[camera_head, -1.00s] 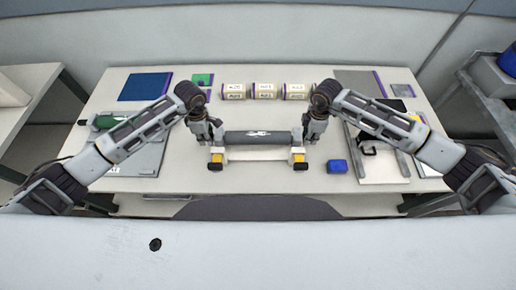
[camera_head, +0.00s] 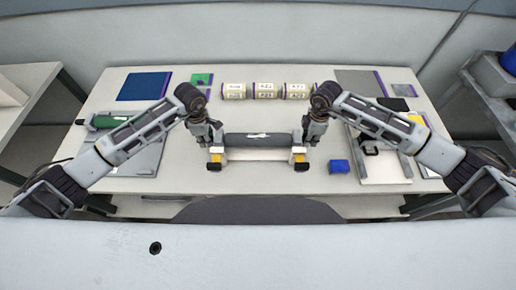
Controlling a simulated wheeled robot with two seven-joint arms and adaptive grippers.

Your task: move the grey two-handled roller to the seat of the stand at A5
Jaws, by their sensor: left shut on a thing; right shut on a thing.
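The grey roller (camera_head: 262,141) with a white mark lies level, left to right, at the front middle of the table. My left gripper (camera_head: 214,138) is shut at its left end and my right gripper (camera_head: 308,136) is shut at its right end. The handles are hidden by the fingers. A white stand (camera_head: 258,155) with yellow and black end parts is directly below and in front of the roller. I cannot tell whether the roller touches its seat. No A5 label is readable.
A green-handled tool (camera_head: 103,122) is at the left, a white board (camera_head: 382,165) at the right. A blue sheet (camera_head: 144,86) lies at the back left.

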